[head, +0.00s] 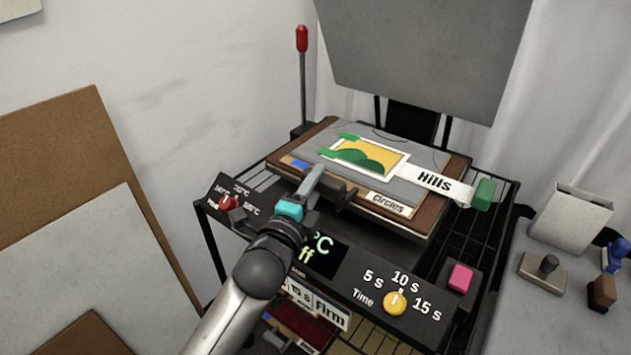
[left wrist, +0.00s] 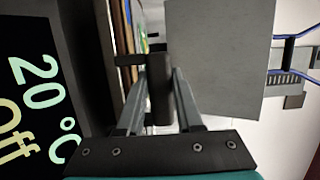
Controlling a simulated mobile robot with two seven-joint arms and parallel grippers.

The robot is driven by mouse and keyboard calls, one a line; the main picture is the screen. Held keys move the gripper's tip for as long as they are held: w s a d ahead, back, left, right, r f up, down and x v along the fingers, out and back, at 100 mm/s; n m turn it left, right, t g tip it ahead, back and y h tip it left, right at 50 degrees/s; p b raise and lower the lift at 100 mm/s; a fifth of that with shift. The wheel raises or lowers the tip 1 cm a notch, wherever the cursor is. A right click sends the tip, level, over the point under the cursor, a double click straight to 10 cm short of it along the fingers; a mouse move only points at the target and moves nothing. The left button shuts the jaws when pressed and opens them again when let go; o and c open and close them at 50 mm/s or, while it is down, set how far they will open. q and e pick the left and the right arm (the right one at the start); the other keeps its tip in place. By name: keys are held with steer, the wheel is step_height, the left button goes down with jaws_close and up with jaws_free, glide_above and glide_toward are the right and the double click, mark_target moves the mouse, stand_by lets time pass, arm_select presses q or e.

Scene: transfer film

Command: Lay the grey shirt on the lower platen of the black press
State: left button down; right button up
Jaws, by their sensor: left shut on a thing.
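The black press (head: 335,255) stands in the middle of the head view, its wide grey upper plate (head: 425,50) raised at the back. The grey shirt (head: 310,148) appears as a flat grey sheet with a curved neckline, on a brown board (head: 452,175) over the lower platen; the platen is mostly hidden. A "Hills" film (head: 366,158) with green tabs lies on the shirt. My left gripper (head: 314,186) is shut on a dark handle (head: 345,195) at the stack's front edge. The handle (left wrist: 160,90) shows between the fingers (left wrist: 159,100) in the left wrist view. My right gripper is out of view.
A red-topped lever (head: 302,40) rises at the back left. A "Circles" label (head: 388,203) is on the stack's front. A grey side table (head: 560,310) holds small items.

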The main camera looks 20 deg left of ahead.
arm_select(q)
steer(key=c, duration=0.5)
jaws_free()
steer(key=shift+f, duration=0.15)
steer(key=s, duration=0.5)
steer(key=s+a, duration=0.1)
steer(key=s, duration=0.9)
steer(key=shift+s+a+p, duration=0.1)
steer(key=shift+a+p, duration=0.1)
steer(key=shift+p, duration=0.2)
steer(key=s+f+n+g, duration=0.4)
steer(key=f, duration=1.3)
steer(key=s+f+n+g, duration=0.3)
steer(key=f+n+g, duration=0.15)
steer(key=f, duration=1.25)
steer(key=s+a+f+n+g, duration=0.1)
steer(key=s+f+n+g, duration=0.1)
steer(key=s+f, duration=0.4)
steer(key=s+a+f+n+g+y, duration=0.1)
steer(key=s+f+n+g, duration=0.2)
steer(key=s+f, duration=0.3)
steer(key=s+f+n+g, duration=0.2)
steer(key=s+f, duration=0.4)
steer(key=s, duration=0.5)
steer(key=shift+s+a+n+g+y, duration=0.3)
steer(key=shift+s+a+n+g, duration=0.1)
steer(key=shift+g, duration=0.15)
